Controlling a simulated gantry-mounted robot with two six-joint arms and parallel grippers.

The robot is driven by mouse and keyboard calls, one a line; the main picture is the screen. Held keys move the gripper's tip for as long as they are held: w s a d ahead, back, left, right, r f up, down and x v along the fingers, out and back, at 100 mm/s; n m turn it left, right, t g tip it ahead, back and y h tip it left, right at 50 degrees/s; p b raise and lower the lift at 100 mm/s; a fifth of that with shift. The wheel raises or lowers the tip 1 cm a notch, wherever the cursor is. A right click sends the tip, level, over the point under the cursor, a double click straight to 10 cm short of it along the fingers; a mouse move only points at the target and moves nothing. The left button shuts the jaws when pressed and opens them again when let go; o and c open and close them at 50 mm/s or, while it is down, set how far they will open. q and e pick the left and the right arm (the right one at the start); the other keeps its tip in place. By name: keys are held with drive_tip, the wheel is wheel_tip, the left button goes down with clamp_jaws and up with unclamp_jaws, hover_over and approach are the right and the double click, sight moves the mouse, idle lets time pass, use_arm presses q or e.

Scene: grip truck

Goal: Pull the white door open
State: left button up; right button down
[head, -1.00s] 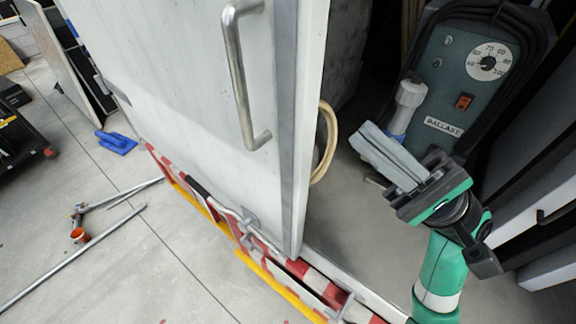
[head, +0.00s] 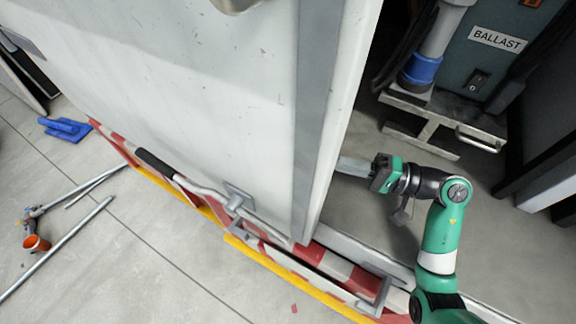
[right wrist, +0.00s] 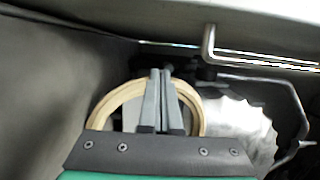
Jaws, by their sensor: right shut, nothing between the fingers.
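The white door (head: 190,105) stands ajar in the head view, with its grey-trimmed free edge leaning over the sill. Its bar handle (head: 236,4) is mostly cut off at the top of the picture. A lever latch (head: 238,198) sits low on the door's outer face. My right gripper (head: 352,166) is in the opening on the inner side of the door, its fingertips close to the door's edge; I cannot tell whether they touch it. In the right wrist view its fingers (right wrist: 160,90) are shut and empty. My left gripper is not in view.
A ballast box (head: 490,55) and a metal bracket (head: 440,115) stand inside the truck to the right. A pale ring coil (right wrist: 110,105) lies behind the fingers. Poles (head: 60,245) and a blue object (head: 65,129) lie on the open floor at left.

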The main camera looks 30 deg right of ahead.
drive_tip(key=w+a+b, duration=0.1)
drive_tip(key=w+a, duration=0.2)
drive_tip(key=a, duration=0.5)
drive_tip(key=shift+w+a, duration=0.2)
drive_tip(key=shift+w, duration=0.1)
